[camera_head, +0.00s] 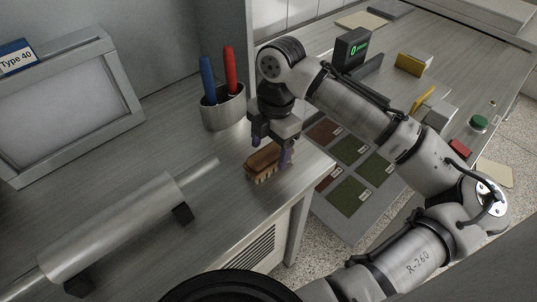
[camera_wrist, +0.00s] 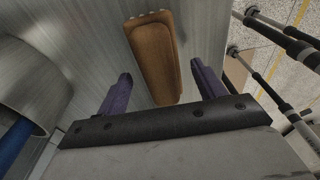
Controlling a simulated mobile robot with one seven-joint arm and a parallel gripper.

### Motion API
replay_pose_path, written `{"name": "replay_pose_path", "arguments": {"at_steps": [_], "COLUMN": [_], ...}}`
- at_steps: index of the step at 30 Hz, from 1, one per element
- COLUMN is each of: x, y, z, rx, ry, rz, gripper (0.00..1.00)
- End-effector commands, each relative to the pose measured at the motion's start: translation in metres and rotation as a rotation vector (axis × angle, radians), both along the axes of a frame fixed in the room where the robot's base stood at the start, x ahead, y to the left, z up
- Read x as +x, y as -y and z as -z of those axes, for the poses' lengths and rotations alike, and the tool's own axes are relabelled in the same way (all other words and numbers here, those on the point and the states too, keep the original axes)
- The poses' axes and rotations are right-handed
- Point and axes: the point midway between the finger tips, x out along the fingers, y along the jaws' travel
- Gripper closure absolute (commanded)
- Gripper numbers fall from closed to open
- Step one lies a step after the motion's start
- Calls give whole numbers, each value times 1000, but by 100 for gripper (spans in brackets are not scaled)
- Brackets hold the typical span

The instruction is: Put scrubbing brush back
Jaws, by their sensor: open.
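The scrubbing brush (camera_head: 265,163) has a brown wooden back and pale bristles. It lies bristles down on the grey counter near its right edge. In the wrist view the brush back (camera_wrist: 153,55) sits ahead of my gripper, with its near end between the fingers. My gripper (camera_head: 272,150) is open, its two purple fingers on either side of the brush and apart from it; they also show in the wrist view (camera_wrist: 160,85). The bristles are mostly hidden in the wrist view.
A metal cup (camera_head: 223,108) with a blue and a red pen stands behind the brush. A metal roller (camera_head: 115,228) lies at the left front, and a framed panel (camera_head: 75,105) stands at the back left. The counter (camera_head: 170,150) between them is clear.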

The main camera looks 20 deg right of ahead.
Motion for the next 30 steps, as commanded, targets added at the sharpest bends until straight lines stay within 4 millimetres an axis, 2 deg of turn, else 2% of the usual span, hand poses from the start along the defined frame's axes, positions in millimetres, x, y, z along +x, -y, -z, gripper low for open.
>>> {"name": "replay_pose_path", "arguments": {"at_steps": [6, 13, 18, 26, 30], "x": [3, 4, 4, 4, 19], "y": [6, 9, 11, 10, -3], "z": [-48, -82, -90, -91, -91], "rx": [-1, 0, 0, 0, 12], "ry": [2, 0, -1, 0, 60], "rz": [1, -1, 0, 0, 7], "gripper": [31, 31, 31, 31, 31]}}
